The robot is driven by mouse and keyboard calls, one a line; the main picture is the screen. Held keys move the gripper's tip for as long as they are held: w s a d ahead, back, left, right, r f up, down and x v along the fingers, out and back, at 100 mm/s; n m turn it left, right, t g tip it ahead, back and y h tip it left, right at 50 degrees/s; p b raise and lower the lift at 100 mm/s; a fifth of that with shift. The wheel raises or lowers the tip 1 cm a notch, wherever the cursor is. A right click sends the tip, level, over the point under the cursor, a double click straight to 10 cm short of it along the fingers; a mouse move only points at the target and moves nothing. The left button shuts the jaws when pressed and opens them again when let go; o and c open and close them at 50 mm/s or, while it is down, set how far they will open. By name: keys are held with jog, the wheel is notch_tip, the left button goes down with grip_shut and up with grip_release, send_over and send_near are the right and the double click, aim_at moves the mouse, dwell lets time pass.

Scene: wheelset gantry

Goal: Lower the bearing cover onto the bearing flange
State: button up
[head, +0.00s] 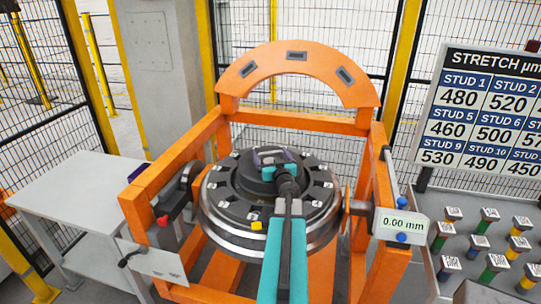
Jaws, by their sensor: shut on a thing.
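The bearing cover (224,196) is a dark round disc with blocks and pale marks around its rim and a raised hub in the middle. My gripper (272,163) is over the hub, in the middle of the orange gantry, and is shut on the cover. My teal and dark arm reaches in from the bottom and hides part of the near side. Below the disc is the bearing flange (232,243), a round metallic body with a shiny edge. I cannot tell whether cover and flange touch. A small yellow mark shows on the near rim.
The orange gantry frame (170,171) surrounds the work, with an arch (297,56) behind. A gauge reading 0.00 mm (402,224) is at right. A grey table (72,193) stands left; several coloured studs (488,215) stand right, below the stretch board (490,105).

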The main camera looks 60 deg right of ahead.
jog(key=shift+f+b, duration=0.4)
jog(key=shift+f, duration=0.35)
jog(key=shift+r+p, duration=2.15)
jog(key=shift+r, duration=0.25)
jog(key=shift+f+b, duration=1.35)
jog(key=shift+f, duration=1)
dwell(2.1)
